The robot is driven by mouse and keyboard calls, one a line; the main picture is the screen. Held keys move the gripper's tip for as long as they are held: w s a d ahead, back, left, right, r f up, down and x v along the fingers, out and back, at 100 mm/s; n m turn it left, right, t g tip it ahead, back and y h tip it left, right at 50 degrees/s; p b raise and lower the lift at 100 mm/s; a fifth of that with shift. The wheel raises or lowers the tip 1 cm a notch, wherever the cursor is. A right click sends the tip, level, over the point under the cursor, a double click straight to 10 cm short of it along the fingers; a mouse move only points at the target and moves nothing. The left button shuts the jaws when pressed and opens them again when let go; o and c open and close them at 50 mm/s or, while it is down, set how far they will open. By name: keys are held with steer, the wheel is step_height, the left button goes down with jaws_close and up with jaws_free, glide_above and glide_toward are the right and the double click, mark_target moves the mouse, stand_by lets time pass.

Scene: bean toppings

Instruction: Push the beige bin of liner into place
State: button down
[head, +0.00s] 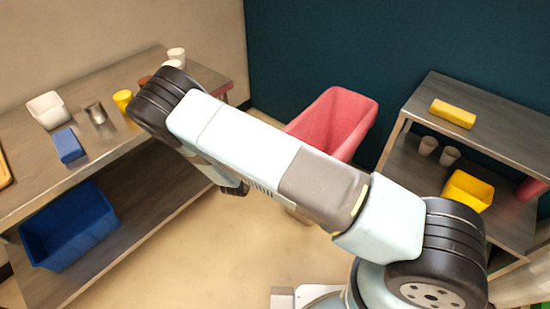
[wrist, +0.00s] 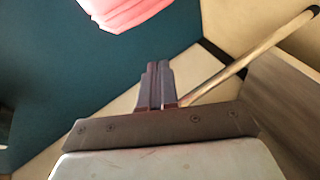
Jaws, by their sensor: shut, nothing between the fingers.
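No bin that is clearly beige shows. A small cream-white open bin (head: 47,110) stands on the left table, and I cannot tell whether it is the one named or what is in it. A small beige patch (head: 298,213) shows just under my arm, mostly hidden, and I cannot tell what it is. My gripper (wrist: 158,68) is shut and empty in the wrist view, its two dark fingers together. In the head view its end hangs low near the left table's front edge, mostly hidden by my arm.
A tall pink-red bin (head: 340,115) stands on the floor by the dark wall. The left table (head: 115,85) holds cups and a blue block (head: 68,146), with a blue bin (head: 70,228) below. A shelf (head: 485,120) with yellow items stands right. Floor between is clear.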

steer(key=s+d+f+n+t, duration=0.2)
steer(key=s+f+n+t, duration=0.25)
steer(key=f, duration=0.25)
steer(key=w+d, duration=0.6)
steer(key=w, duration=0.5)
steer(key=shift+r, duration=0.1)
